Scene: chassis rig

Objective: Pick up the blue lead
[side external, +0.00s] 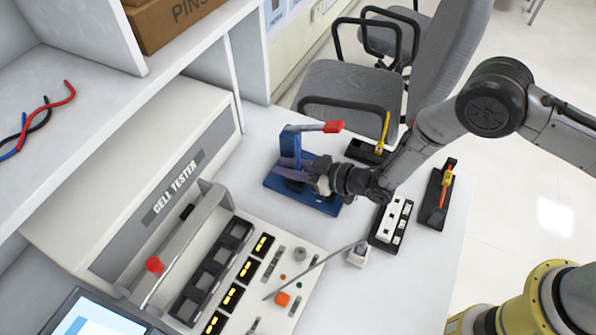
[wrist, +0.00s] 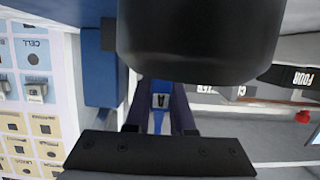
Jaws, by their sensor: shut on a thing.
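A blue lead (side external: 10,153) shows as a short piece at the left edge of the side view, on the white shelf beside a red lead (side external: 57,103) and a black lead (side external: 40,122). My gripper (side external: 296,168) is at the blue fixture (side external: 322,202) with the red-tipped lever (side external: 333,126), far from that shelf. In the wrist view my gripper's dark fingers (wrist: 159,112) are closed around a blue piece (wrist: 160,87) with a small pale label. I cannot tell whether this piece is a lead or part of the fixture.
The cell tester (side external: 165,195) stands left of the fixture, with a red-knobbed bar in front. Black holders with a yellow tool (side external: 384,130) and an orange tool (side external: 441,190), and a white block (side external: 392,218), stand at right. Chairs stand behind the bench.

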